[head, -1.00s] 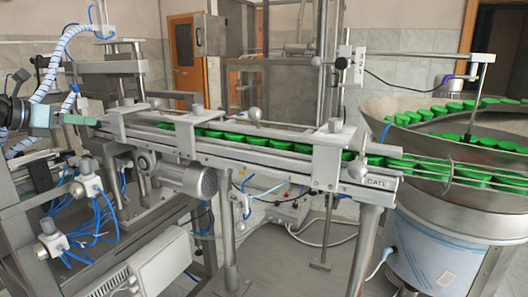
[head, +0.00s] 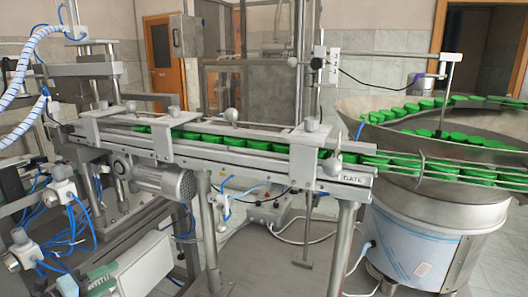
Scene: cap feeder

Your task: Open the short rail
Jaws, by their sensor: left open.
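The cap feeder's straight rail (head: 240,158) runs from the left to the bowl on the right, with a row of green caps (head: 212,139) in it. Clamp brackets with round knobs cross it, one in the middle (head: 163,145) and one near the right end (head: 304,152). A plate marked GATE (head: 353,179) is at the right end. I cannot tell which length of rail is the short one. My right gripper is not in view.
A round bowl (head: 425,190) with green caps stands at the right on a metal drum. White valves with blue hoses (head: 65,190), a motor (head: 165,182) and a white box (head: 145,268) crowd the lower left. Floor shows between the legs.

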